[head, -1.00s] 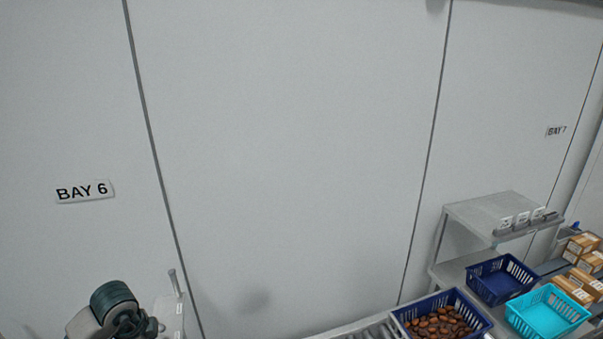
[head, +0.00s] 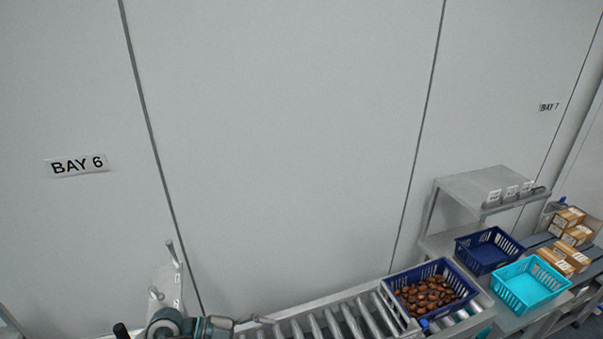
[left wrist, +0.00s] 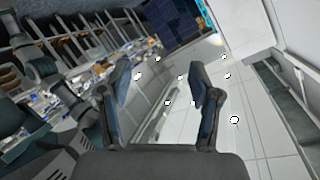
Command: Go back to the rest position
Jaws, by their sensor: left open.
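In the left wrist view my left gripper (left wrist: 163,80) is open. Its two dark fingers are spread apart with nothing between them, and pale floor shows behind. In the head view part of my left arm (head: 185,324) shows at the bottom edge, in front of the near end of the roller conveyor. I cannot make out its fingers clearly there. My right gripper is in neither view.
A roller conveyor (head: 316,322) runs along the wall to a blue crate of dates (head: 468,297). An empty dark blue crate (head: 466,262), a turquoise crate (head: 511,300) and cardboard boxes (head: 556,260) stand right. Stacked dark crates (left wrist: 170,24) show in the wrist view.

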